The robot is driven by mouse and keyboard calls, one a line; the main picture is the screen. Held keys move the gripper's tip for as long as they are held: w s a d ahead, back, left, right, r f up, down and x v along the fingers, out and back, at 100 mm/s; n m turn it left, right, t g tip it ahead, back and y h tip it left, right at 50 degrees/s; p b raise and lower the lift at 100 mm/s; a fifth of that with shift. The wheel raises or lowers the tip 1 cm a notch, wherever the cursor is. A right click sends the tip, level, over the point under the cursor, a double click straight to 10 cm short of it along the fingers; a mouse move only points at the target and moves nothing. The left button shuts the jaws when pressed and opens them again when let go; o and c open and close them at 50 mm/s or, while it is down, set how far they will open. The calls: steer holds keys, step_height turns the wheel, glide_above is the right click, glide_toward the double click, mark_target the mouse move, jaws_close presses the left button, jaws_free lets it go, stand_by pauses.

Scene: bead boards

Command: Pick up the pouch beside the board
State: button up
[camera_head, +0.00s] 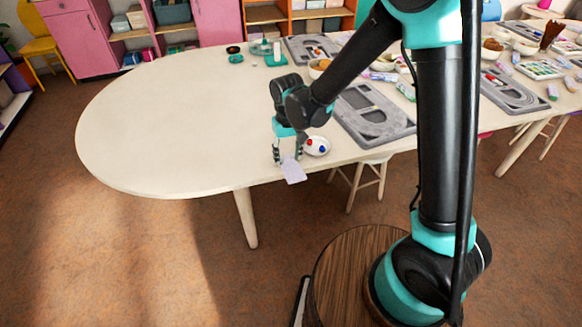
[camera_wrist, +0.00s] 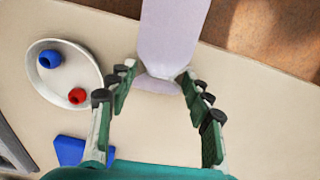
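The pouch is pale lavender and flat (camera_head: 293,172). In the wrist view the pouch (camera_wrist: 172,40) runs from between my fingertips out past the top of the frame, its narrow flared end nearest me. My gripper (camera_head: 287,156) is at the table's front edge, its fingers on either side of the pouch. In the wrist view my gripper's (camera_wrist: 158,72) fingertips meet both sides of the pouch's narrow end, and the pouch looks tilted, crossing over the table edge. The grey board (camera_head: 352,128) lies to the right.
A white dish (camera_head: 322,152) with blue and red beads stands just right of my gripper; the dish (camera_wrist: 88,98) also shows in the wrist view. A blue piece (camera_wrist: 70,150) lies near it. The table's left half (camera_head: 170,130) is clear. A stool (camera_head: 365,178) stands below.

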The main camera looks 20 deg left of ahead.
mark_target(288, 158)
steer(key=shift+r, duration=0.1)
step_height(288, 158, up, 9)
steer(key=shift+f, duration=0.1)
steer(key=c, duration=1)
step_height(288, 158, up, 11)
jaws_close()
steer(key=shift+o, duration=0.6)
jaws_free()
steer(key=o, duration=1.8)
steer(key=shift+c, duration=0.2)
